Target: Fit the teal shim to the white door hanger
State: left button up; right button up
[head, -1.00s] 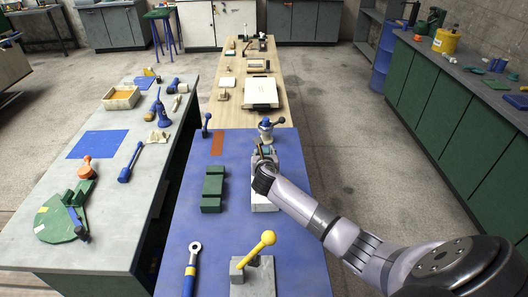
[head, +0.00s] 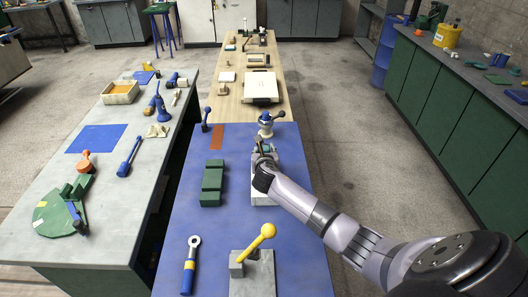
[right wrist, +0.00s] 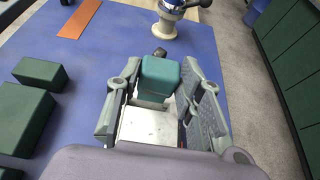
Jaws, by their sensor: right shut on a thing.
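The teal shim (right wrist: 160,76) is between the fingers of my right gripper (right wrist: 163,92), which is shut on it. In the head view the right gripper (head: 264,154) is over the white door hanger (head: 262,198), near the right side of the blue bench top. The pale top of the hanger shows below the shim in the right wrist view (right wrist: 149,124). The fingers and wrist hide part of the hanger, and I cannot tell whether the shim touches it. My left gripper is not in view.
A white post with a blue top (head: 265,127) stands just beyond the gripper. A green block (head: 212,184) lies to the left. A yellow-knobbed lever clamp (head: 253,262) and a blue-handled tool (head: 190,265) are nearer. Bare blue bench (head: 225,225) lies between.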

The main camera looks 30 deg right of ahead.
jog(key=shift+f, duration=0.15)
jog(key=shift+f+b, duration=1.5)
jog(key=shift+f, duration=0.65)
jog(key=o, duration=1.3)
jog(key=shift+o, duration=0.3)
jog(key=o, duration=0.4)
jog(key=shift+r, duration=0.1)
jog(key=shift+p+v, duration=0.9)
jog(key=shift+p, duration=0.2)
jog(key=shift+p+v, duration=1.4)
jog(key=shift+v, duration=0.1)
